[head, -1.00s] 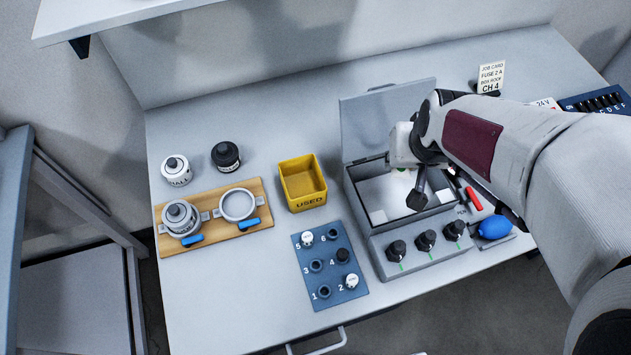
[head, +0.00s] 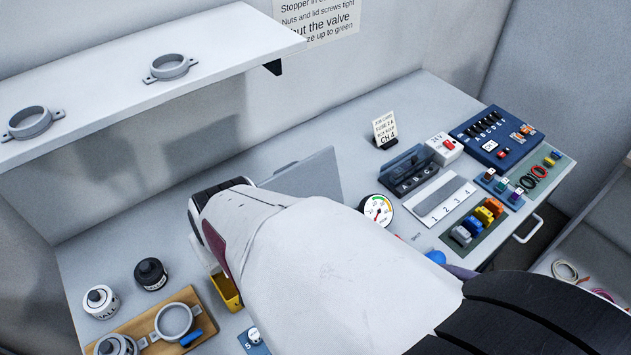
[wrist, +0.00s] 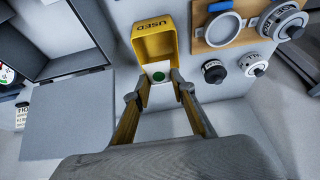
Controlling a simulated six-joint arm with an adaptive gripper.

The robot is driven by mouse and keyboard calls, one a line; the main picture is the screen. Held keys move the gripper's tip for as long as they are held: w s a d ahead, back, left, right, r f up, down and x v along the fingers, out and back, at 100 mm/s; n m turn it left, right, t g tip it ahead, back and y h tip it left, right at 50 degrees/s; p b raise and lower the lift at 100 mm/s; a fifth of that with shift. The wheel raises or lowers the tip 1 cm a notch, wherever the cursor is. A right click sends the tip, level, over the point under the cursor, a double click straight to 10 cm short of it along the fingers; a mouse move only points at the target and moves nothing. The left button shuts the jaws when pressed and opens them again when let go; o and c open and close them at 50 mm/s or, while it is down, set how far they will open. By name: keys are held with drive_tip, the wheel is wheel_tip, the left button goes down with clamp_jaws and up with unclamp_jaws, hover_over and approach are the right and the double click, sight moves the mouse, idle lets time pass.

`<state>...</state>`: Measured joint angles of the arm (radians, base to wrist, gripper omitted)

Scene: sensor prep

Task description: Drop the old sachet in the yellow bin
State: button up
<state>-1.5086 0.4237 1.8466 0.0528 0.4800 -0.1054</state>
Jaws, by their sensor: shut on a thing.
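The yellow bin (wrist: 157,45), marked USED, shows in the wrist view with its opening beyond my fingertips. In the head view only a corner of the bin (head: 225,292) shows past my arm. The sachet (wrist: 156,69) is white with a green dot. My gripper (wrist: 160,82) is shut on the sachet, which lies between the fingertips and overlaps the bin opening in the wrist view. How high it is above the bin I cannot tell. In the head view my arm hides the fingers and the sachet.
A grey box with a raised lid (wrist: 70,115) stands beside the bin. A wooden board (wrist: 215,33) with clamp rings, a black-capped jar (wrist: 214,71) and a white jar (wrist: 253,64) are on the other side. A shelf (head: 130,60) overhangs the back left.

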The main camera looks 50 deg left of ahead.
drive_tip(key=shift+f, duration=0.15)
drive_tip(key=shift+f, duration=2.85)
drive_tip(key=o, duration=0.9)
drive_tip(key=shift+c, duration=0.2)
drive_tip(key=v, duration=1.2)
